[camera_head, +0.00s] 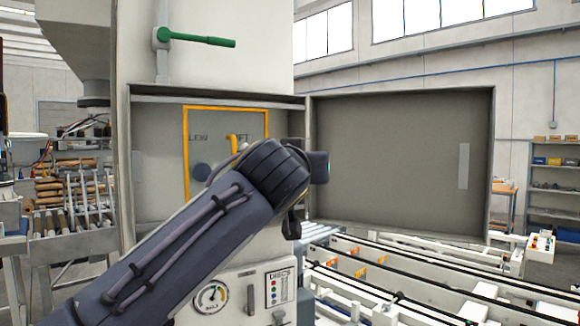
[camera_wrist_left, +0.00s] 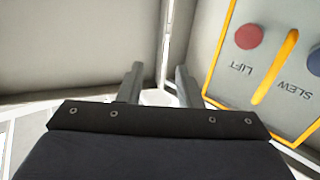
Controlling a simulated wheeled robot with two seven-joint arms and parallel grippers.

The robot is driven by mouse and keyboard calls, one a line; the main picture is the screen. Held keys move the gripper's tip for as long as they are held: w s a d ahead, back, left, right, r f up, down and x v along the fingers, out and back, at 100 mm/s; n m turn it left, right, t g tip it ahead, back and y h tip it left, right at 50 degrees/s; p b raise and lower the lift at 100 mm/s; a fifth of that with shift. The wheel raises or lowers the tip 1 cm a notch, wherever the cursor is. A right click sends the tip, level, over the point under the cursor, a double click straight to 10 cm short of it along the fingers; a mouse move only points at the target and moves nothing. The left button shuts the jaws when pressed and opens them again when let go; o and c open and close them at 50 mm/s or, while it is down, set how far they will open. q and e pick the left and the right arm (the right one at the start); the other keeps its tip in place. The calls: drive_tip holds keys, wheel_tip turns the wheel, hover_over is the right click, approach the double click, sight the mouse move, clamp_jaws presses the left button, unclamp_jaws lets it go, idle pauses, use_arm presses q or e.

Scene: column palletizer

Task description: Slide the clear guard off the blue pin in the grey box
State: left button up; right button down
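The grey box (camera_head: 160,200) stands open. Inside it, a yellow-framed clear guard (camera_head: 186,140) covers a panel marked SLEW and LIFT, with an orange handle in its middle. The blue pin (camera_head: 201,172) shows behind the guard at the left. The wrist view shows the guard (camera_wrist_left: 284,52) upside down, with the blue pin (camera_wrist_left: 315,63) at the right edge and a red pin (camera_wrist_left: 249,37) near LIFT. My left gripper (camera_wrist_left: 160,68) is open and empty, left of the guard in the wrist view. My left arm hides the guard's lower right in the head view.
The box's door (camera_head: 400,160) is swung wide to the right, close beside my left wrist. A green lever (camera_head: 200,40) is above the box. A gauge (camera_head: 211,298) and a DISCS panel (camera_head: 279,288) are below. Conveyor rails (camera_head: 400,290) run at the lower right.

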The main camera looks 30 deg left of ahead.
use_arm(q)
drive_tip(key=s+d+m+h+b, duration=0.1)
drive_tip(key=s+d, duration=0.3)
drive_tip(key=d, duration=0.6)
drive_tip(key=shift+d, duration=0.3)
